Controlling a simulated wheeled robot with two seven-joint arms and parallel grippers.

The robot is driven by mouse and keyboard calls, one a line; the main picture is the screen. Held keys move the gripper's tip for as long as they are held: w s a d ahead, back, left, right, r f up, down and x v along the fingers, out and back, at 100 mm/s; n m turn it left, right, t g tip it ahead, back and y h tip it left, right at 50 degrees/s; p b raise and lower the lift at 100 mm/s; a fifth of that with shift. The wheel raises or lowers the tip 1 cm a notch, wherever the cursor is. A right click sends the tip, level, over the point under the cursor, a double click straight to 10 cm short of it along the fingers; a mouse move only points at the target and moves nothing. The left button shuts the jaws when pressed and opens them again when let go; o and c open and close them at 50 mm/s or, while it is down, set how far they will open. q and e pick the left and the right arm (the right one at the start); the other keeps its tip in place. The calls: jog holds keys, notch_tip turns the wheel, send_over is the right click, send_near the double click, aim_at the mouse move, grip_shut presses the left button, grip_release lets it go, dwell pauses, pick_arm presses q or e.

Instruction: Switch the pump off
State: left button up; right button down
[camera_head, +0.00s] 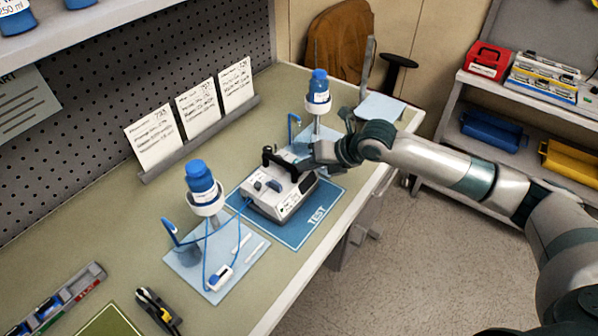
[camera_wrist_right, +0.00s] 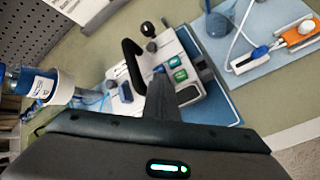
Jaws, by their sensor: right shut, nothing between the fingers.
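The pump (camera_head: 283,198) is a white box with a black handle on the blue TEST mat (camera_head: 318,222). In the right wrist view the pump (camera_wrist_right: 190,50) shows its black handle, a black knob (camera_wrist_right: 148,30), a small blue part and green buttons (camera_wrist_right: 179,74). My right gripper (camera_head: 305,166) comes in from the right, over the pump's far right side. In the right wrist view its fingers (camera_wrist_right: 160,82) are shut, empty, and reach over the pump's top beside the green buttons. Whether they touch it cannot be told. The fingers hide part of the top. My left gripper is not in view.
Blue bottles on stands rise on both sides of the pump: one nearer left (camera_head: 201,182), one behind (camera_head: 318,88). Blue tubing (camera_head: 206,248) runs by the left stand. Cards (camera_head: 197,108) lean along the pegboard. The bench's front edge lies right of the mat.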

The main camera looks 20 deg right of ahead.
aim_at(304, 177)
jog(key=shift+r+p, duration=0.65)
jog(key=shift+r, duration=0.2)
jog(key=shift+r, duration=0.1)
notch_tip(304, 177, up, 5)
jog(key=p, duration=0.4)
jog(key=shift+s+d, duration=0.1)
dwell(0.8)
